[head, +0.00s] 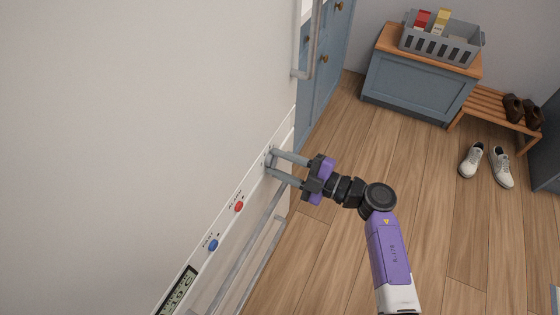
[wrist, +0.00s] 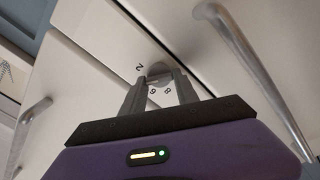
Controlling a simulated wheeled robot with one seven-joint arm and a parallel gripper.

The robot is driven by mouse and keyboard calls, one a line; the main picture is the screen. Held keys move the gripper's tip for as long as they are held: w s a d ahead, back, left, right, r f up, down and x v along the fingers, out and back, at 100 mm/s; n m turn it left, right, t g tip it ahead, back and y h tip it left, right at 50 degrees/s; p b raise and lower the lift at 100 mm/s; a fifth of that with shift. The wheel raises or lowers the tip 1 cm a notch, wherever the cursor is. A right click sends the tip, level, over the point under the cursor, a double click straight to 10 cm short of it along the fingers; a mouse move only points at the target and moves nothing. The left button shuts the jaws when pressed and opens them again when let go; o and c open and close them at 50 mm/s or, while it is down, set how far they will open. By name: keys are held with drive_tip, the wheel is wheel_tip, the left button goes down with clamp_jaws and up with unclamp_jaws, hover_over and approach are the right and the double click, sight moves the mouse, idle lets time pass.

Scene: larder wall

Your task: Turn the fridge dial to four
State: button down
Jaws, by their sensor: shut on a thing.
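The fridge dial (wrist: 158,72) is a small grey knob on the white control strip of the fridge (head: 180,90). In the head view my gripper (head: 269,163) reaches the strip from the right, and the dial is mostly hidden between the fingertips. I cannot tell which number the dial points to.
A red alarm button (head: 239,207), a blue button (head: 213,245) and a display (head: 178,292) sit along the strip. Fridge handles (head: 309,40) stick out above and below. A grey crate (head: 440,45) stands on a blue cabinet. Shoes lie at right; the middle floor is clear.

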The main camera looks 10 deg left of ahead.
drive_tip(key=shift+n, duration=1)
drive_tip(key=shift+a, duration=0.1)
drive_tip(key=c, duration=0.9)
unclamp_jaws()
drive_tip(key=shift+p+v, duration=0.65)
drive_tip(key=shift+v, duration=3.3)
